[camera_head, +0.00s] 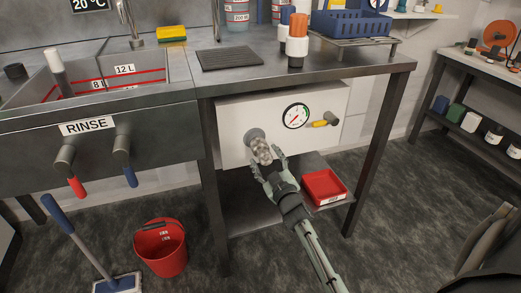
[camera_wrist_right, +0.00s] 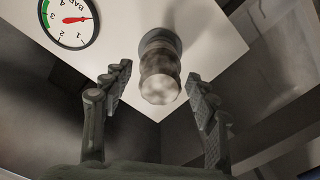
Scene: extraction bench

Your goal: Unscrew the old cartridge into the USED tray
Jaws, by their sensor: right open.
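The old cartridge (camera_head: 261,149) is a short, greyish ribbed cylinder sticking out from the front of a white panel under the bench. In the right wrist view the cartridge (camera_wrist_right: 160,72) hangs from its grey collar, its rounded end facing me. My right gripper (camera_head: 268,166) is open just in front of it. In the wrist view the fingers (camera_wrist_right: 160,95) stand on either side of the cartridge, with gaps on both sides and no contact visible. The red USED tray (camera_head: 324,187) sits on the lower shelf, right of the gripper; its label is too small to read. My left gripper is not in view.
A pressure gauge (camera_head: 296,116) and a yellow-handled valve (camera_head: 324,122) sit on the white panel (camera_head: 235,118), right of the cartridge. Bench legs flank the shelf. A red bucket (camera_head: 161,248) and a mop (camera_head: 118,283) stand on the floor at left.

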